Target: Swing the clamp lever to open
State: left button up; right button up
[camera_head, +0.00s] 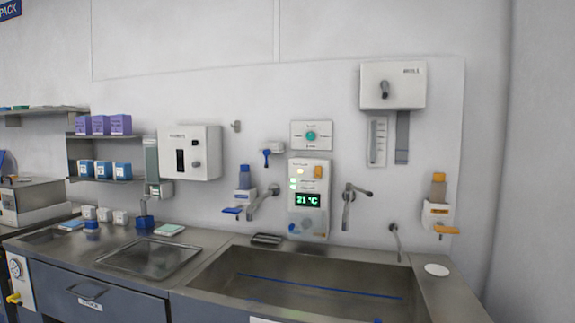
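No part labelled as a clamp lever can be made out, so I cannot tell which lever is the task's. A small blue lever (267,157) hangs on the wall left of the control panel. A flat blue lever (232,210) juts out below a blue-capped dispenser (244,178). An orange lever (446,229) juts out below an amber dispenser (438,190) at the right. A yellow handle (13,298) sits on a white plate at the lower left edge. Neither of my grippers is in view.
A steel sink (300,262) fills the lower right, with wall taps (263,203) and (349,200) above it. The control panel (309,172) reads 21 °C. A steel tray (150,257) lies on the left counter. Shelves with boxes (102,125) hang at the left.

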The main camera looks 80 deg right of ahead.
aim_at(267, 152)
jog(key=k, duration=0.35)
jog(key=z, duration=0.95)
